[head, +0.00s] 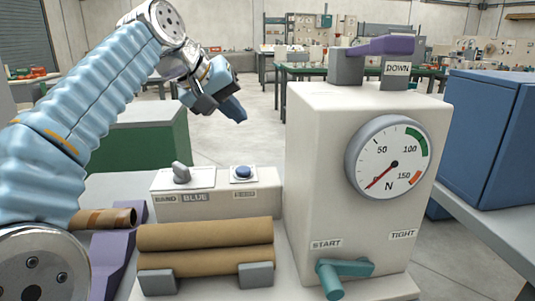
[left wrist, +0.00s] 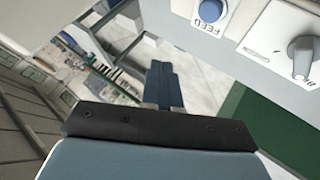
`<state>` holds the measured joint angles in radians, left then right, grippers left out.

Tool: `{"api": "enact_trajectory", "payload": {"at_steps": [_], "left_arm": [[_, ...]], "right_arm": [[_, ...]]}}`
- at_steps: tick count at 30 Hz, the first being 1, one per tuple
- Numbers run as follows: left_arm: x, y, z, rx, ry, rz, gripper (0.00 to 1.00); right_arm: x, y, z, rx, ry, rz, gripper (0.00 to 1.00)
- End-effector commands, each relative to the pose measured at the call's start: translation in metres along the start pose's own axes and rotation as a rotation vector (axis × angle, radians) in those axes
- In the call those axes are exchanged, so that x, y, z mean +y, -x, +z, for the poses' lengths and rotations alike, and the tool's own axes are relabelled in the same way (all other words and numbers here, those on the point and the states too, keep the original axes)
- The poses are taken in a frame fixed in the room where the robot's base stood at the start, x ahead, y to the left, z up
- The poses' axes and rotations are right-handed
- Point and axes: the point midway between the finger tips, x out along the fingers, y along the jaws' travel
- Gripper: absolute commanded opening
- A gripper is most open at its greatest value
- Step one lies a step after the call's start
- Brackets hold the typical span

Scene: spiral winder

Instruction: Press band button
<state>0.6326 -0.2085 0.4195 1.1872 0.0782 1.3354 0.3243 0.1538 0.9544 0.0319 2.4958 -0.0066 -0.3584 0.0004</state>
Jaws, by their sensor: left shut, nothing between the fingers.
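A low light-grey control box (head: 215,208) stands left of the tall machine in the head view. On its top are a grey selector knob (head: 181,171) and a blue round button (head: 243,172). The front labels read BAND, BLUE and a small one under the button. In the left wrist view the blue button (left wrist: 211,10) has a FEED label, and the knob (left wrist: 302,55) is at the right edge. My left gripper (head: 237,113) is shut and empty, raised above and behind the box, apart from the button. Its closed fingers (left wrist: 163,85) show in the wrist view. My right gripper is out of view.
The tall white machine (head: 310,160) carries a gauge (head: 388,158), a purple lever (head: 385,46) marked DOWN and a teal START/TIGHT handle (head: 345,272). Brown rolls (head: 205,236) lie in front of the box. A blue cabinet (head: 490,135) stands right.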

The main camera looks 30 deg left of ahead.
Motion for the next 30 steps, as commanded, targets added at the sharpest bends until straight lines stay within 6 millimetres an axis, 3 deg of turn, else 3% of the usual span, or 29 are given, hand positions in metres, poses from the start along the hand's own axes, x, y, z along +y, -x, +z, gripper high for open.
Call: {"api": "enact_trajectory", "payload": {"at_steps": [16, 24, 30], "left_arm": [[-0.002, -0.003, 0.003, 0.001, -0.001, -0.001, 0.00], [-0.020, -0.026, 0.020, 0.000, 0.000, -0.003, 0.00], [-0.036, -0.049, 0.037, 0.002, -0.001, 0.001, 0.00]], "right_arm": [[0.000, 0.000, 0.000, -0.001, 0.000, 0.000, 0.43], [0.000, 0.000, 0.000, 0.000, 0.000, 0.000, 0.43], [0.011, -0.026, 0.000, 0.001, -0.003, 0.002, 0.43]]}}
